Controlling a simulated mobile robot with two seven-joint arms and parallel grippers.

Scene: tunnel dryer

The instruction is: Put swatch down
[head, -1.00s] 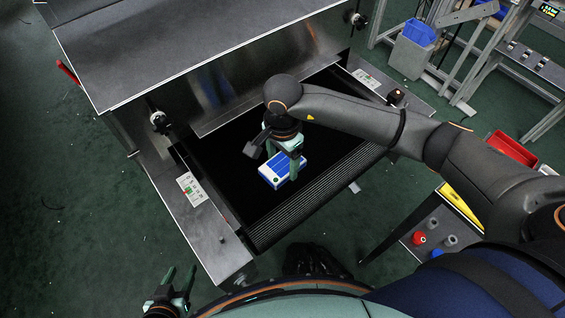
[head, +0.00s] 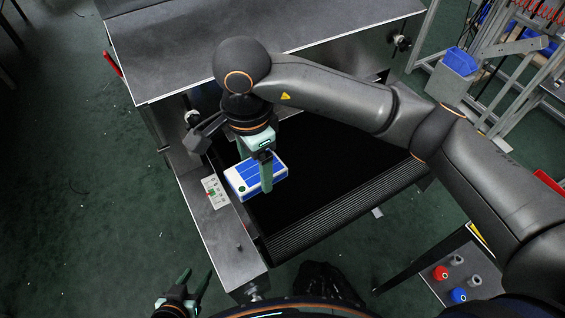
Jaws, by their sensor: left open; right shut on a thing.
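The swatch (head: 243,181), a blue and white block with a green dot, is in my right gripper (head: 264,174). The gripper is shut on it from above; one finger shows on the near side and the other is mostly hidden. The swatch appears at the left edge of the dryer's black belt (head: 330,185), near the left side rail. I cannot tell whether it touches the belt or hangs above it. My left gripper (head: 194,287) is open and empty over the green floor at the bottom left, apart from the dryer.
The dryer's metal hood (head: 250,40) stands behind the belt. The left side rail (head: 222,230) carries a label panel (head: 215,191). The belt to the right of the swatch is bare. A stand with red and blue knobs (head: 458,280) is at the lower right.

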